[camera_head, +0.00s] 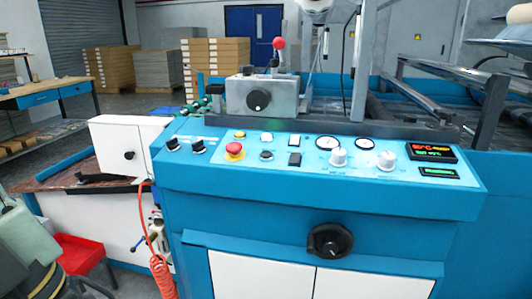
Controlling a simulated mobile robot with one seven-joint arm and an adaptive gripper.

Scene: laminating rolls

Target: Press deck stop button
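A blue control panel (400,181) slopes toward me across the front of the laminating machine. A red mushroom button (234,149) on a yellow collar sits at its left part. Above it is a small yellow button (240,134). To the right are a pale green button (266,138), a white square button (294,140), a round dark button (266,155) and a black square switch (294,159). The labels are too small to read, so I cannot tell which is marked deck stop. My gripper is not clearly seen in this view.
Two black switches (198,146) are left of the buttons; gauges (327,143), white knobs (387,160) and a red-lit display (432,151) are right. A grey block with a red-topped lever (279,45) stands behind. An orange coiled hose (163,278) hangs at the left front.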

